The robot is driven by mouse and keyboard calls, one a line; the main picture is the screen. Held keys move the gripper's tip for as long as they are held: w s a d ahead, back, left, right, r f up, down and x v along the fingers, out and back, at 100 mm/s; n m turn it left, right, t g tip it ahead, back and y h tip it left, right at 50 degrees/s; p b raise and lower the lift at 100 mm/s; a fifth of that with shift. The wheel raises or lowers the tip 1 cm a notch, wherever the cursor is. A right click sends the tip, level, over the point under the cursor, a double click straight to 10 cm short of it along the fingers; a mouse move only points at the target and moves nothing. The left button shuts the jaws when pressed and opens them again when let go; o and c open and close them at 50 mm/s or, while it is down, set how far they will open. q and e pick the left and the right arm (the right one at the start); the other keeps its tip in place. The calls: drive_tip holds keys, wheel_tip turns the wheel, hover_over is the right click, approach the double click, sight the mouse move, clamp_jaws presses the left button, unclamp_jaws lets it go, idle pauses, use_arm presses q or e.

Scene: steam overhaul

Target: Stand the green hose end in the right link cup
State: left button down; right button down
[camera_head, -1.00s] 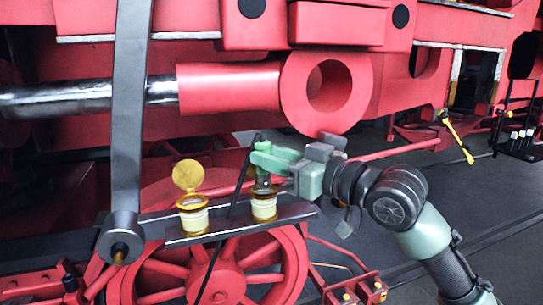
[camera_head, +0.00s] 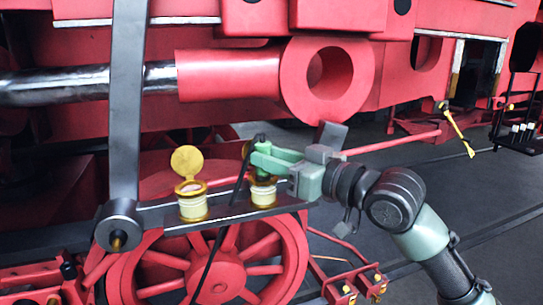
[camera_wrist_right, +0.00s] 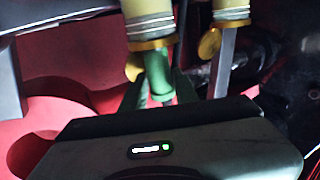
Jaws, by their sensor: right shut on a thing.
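Two yellow cups with brass rims stand on a dark bar (camera_head: 235,212): the left link cup (camera_head: 194,207) with its round brass lid raised, and the right link cup (camera_head: 263,195). My right gripper (camera_head: 263,161) is shut on the green hose end (camera_head: 262,173), directly above the right cup. The hose end looks upright, its lower end at the cup's mouth; I cannot tell how deep it reaches. In the right wrist view the green hose end (camera_wrist_right: 158,75) shows between the fingers, against the brass rim of the right cup (camera_wrist_right: 150,20). My left gripper is not in view.
A black hose (camera_head: 218,240) hangs from the held end, passing between the cups. A grey vertical rod (camera_head: 127,100) stands left of them. A red ring-ended rod (camera_head: 300,80) is above, and a red spoked wheel (camera_head: 215,270) below. Open floor lies to the right.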

drive_tip(key=shift+f+b, duration=0.35)
drive_tip(key=shift+f, duration=0.3)
drive_tip(key=shift+f, duration=0.15)
drive_tip(key=c, duration=1)
unclamp_jaws()
drive_tip(key=shift+f, duration=0.1)
